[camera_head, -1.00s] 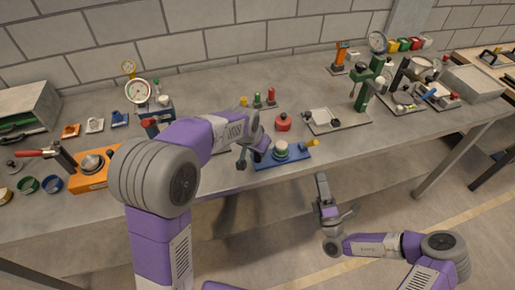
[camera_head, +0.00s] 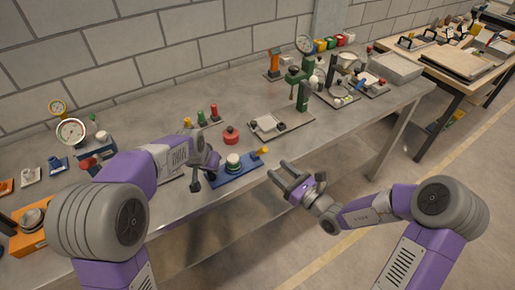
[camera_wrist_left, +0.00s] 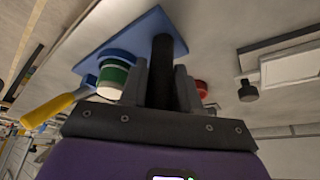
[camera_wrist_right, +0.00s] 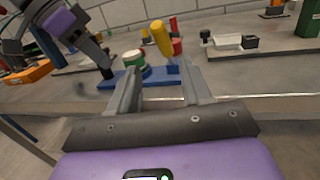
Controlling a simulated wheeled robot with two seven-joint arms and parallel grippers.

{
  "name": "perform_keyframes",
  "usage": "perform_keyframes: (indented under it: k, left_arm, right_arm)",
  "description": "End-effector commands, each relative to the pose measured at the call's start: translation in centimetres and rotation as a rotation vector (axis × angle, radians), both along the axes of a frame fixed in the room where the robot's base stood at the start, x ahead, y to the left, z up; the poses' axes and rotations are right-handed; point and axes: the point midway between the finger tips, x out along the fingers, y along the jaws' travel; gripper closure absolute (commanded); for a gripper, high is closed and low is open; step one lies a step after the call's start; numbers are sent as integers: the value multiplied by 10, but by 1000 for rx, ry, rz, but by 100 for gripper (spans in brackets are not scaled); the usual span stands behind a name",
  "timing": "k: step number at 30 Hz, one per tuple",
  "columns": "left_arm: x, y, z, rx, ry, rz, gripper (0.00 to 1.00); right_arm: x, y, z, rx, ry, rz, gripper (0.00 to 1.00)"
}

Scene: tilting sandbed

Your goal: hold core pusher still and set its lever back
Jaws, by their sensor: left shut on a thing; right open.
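The core pusher has a blue base (camera_head: 236,176), a green-and-white round part (camera_head: 233,161) and a lever with a yellow handle (camera_head: 262,151). It sits at the table's front edge. My left gripper (camera_wrist_left: 161,72) is shut on a dark post (camera_wrist_left: 162,58) standing at one end of the blue base. In the head view, the left arm partly hides that end. My right gripper (camera_head: 279,170) is open and empty, in front of the table edge, just short of the yellow handle. In the right wrist view the yellow handle (camera_wrist_right: 161,38) stands tilted, beyond and between the open fingers.
A red round knob (camera_head: 231,136) stands behind the pusher. A flat plate with a white block (camera_head: 267,124) lies to its right, and a green stand (camera_head: 300,80) is farther right. The table's front edge (camera_wrist_right: 255,96) is close to the right gripper.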

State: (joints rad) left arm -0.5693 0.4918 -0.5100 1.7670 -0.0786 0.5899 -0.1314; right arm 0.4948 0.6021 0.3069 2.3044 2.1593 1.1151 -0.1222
Motion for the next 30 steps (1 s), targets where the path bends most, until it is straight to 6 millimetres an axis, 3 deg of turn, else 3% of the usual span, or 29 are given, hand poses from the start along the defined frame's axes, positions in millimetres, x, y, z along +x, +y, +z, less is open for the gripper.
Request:
perform_keyframes:
  k: [10, 24, 30]
  left_arm:
    - [0, 0, 0, 0, -1, 0, 100]
    - [0, 0, 1, -1, -2, 0, 100]
    - [0, 0, 1, -1, -2, 0, 100]
  right_arm:
    - [5, -2, 11, -152, -49, -31, 52]
    - [73, 53, 10, -148, -46, -28, 52]
    - [88, 65, 11, -147, -46, -29, 52]
